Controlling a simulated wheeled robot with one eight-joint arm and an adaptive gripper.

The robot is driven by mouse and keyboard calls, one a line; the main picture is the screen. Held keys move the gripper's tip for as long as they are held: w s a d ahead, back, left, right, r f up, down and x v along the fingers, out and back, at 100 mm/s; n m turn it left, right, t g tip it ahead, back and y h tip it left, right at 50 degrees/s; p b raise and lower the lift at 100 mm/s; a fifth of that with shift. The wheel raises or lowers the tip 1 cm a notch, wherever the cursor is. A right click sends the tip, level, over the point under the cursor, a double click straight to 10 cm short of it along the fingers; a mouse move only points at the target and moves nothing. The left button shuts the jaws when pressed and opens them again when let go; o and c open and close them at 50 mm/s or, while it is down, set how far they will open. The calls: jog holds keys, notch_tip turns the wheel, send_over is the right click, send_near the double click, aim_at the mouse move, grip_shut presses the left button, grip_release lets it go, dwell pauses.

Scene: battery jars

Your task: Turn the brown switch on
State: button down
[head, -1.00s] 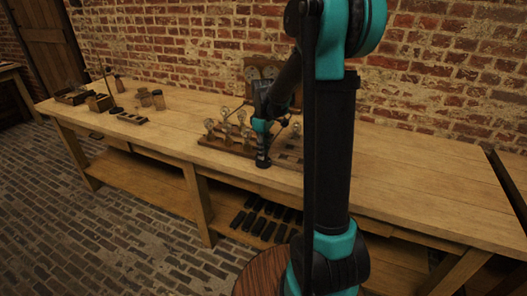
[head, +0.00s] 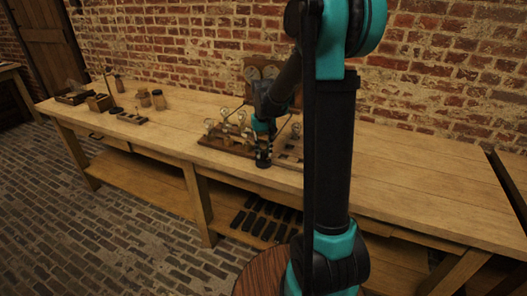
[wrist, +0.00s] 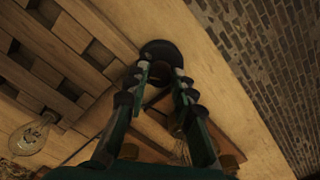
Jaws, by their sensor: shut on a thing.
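My gripper (wrist: 161,78) is at the front edge of a wooden board with lamps on the bench, pointing down. In the wrist view its two fingers are closed on a small dark brown piece (wrist: 155,71), which looks like the brown switch. A round black disc (wrist: 160,47) sits just beyond the fingertips. The fingers hide most of the held piece, so its on or off position cannot be told. In the head view my gripper (head: 263,156) covers the switch.
Several glass bulbs (head: 225,113) stand on the board left of my gripper, and one bulb (wrist: 32,136) is near it in the wrist view. A slotted wooden rack (wrist: 60,62) is close by. Jars (head: 158,100) stand at the left. The bench's right side (head: 420,165) is clear.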

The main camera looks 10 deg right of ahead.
aim_at(264, 153)
jog(key=m, duration=0.6)
jog(key=shift+m, duration=0.4)
dwell(0.4)
jog(key=c, duration=1.3)
grip_release()
jog(key=shift+o, duration=0.2)
notch_tip(264, 153, up, 12)
jog(key=s+d+f+n+t, duration=0.2)
jog(key=s+f+n, duration=0.1)
jog(key=s+f, duration=0.5)
jog(key=s+d+f+n+t, duration=0.2)
jog(key=s+f, duration=0.5)
jog(key=s, duration=0.8)
jog(key=shift+d+f+n, duration=0.4)
jog(key=shift+d+n, duration=0.2)
jog(key=shift+n, duration=0.2)
